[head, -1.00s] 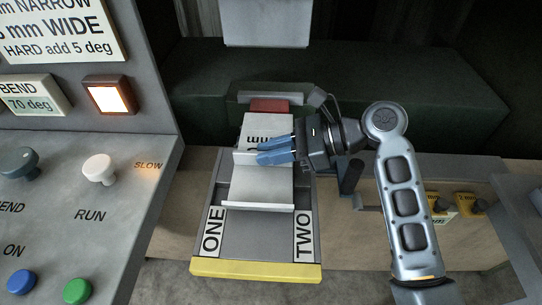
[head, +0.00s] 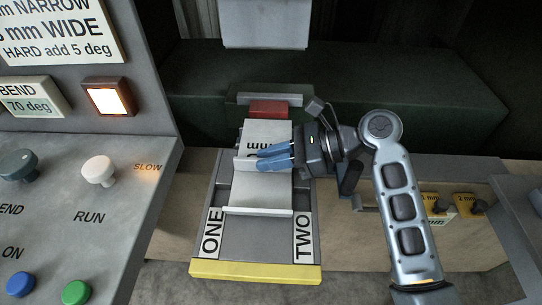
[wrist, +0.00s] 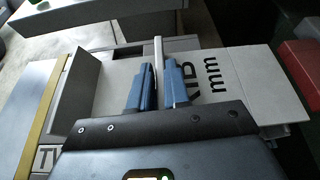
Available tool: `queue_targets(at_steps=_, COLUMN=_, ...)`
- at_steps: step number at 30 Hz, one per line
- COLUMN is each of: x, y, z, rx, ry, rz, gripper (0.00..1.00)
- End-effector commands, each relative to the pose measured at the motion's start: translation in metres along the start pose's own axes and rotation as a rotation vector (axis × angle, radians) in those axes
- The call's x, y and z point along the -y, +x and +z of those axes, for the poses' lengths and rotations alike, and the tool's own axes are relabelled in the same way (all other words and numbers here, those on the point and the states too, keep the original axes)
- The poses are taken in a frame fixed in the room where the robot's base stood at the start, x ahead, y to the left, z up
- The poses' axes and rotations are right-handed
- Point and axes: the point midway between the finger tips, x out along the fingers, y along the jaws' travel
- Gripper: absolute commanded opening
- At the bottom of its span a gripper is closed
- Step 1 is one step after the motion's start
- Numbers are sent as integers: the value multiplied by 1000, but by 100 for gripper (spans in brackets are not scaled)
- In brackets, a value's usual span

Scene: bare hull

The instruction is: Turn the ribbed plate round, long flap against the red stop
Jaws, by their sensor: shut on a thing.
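The ribbed plate (head: 264,190) is pale grey and lies lengthwise on the grey bed, with dark print on its far half. Its rib (wrist: 158,52) stands up across the middle. My gripper (head: 262,158) comes in from the right, its blue fingers shut on the rib; the wrist view shows one finger on each side (wrist: 158,88). An upright flap (head: 258,211) stands at the plate's near end, also in the wrist view (wrist: 75,75). The red stop (head: 268,108) is behind the plate's far end. I cannot tell whether they touch.
The bed has a yellow front edge (head: 255,272) and labels ONE (head: 212,232) and TWO (head: 303,234). A grey press part (head: 265,22) hangs above the back. A control panel (head: 80,205) with knobs and buttons stands close on the left. Yellow tagged blocks (head: 466,204) sit at right.

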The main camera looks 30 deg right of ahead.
Motion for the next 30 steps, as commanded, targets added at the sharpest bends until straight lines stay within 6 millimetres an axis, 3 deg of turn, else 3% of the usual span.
queue_targets(at_steps=30, x=12, y=0, z=1, rx=3, ry=-4, rz=-2, gripper=0)
